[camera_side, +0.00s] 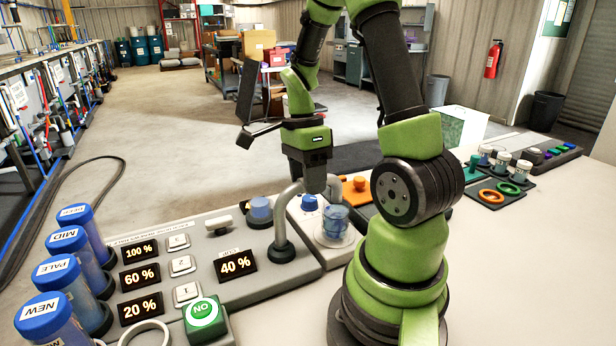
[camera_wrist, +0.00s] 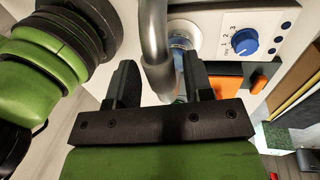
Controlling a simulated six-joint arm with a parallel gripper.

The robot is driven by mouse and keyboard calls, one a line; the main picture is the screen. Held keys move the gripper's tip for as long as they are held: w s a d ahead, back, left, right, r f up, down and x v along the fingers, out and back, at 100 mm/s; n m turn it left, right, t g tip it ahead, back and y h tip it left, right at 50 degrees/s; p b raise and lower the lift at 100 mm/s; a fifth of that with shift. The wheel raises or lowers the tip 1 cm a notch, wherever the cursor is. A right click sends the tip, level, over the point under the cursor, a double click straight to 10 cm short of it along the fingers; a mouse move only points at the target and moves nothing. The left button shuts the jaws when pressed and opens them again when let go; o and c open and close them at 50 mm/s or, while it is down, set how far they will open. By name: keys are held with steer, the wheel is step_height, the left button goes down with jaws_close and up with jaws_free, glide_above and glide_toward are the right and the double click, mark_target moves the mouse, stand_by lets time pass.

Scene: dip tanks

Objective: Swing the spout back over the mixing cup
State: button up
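The spout is a grey bent pipe (camera_side: 286,215) rising from a round foot on the dosing panel. Its outlet end hangs close above the clear bluish mixing cup (camera_side: 336,222) in the side view. My gripper (camera_side: 315,186) points down at the spout's top, hiding part of the bend. In the wrist view my gripper (camera_wrist: 160,72) is open, with the spout (camera_wrist: 154,35) between its two fingers and gaps showing beside the pipe. The cup is largely hidden behind the spout there, so I cannot tell whether the outlet is exactly centred over it.
The cup stands on a white stirrer (camera_side: 312,222) with a blue knob (camera_wrist: 244,41). Blue-capped vials (camera_side: 68,283) stand at left by the 40% display (camera_side: 236,264) and green ON button (camera_side: 204,311).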

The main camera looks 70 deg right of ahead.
jaws_close()
steer(key=w+n+h, duration=0.3)
steer(key=w+n, duration=0.5)
steer(key=n, duration=1)
steer(key=shift+w+a, duration=0.15)
steer(key=shift+w, duration=0.05)
stand_by(0.6)
steer(key=shift+o, duration=1.4)
jaws_free()
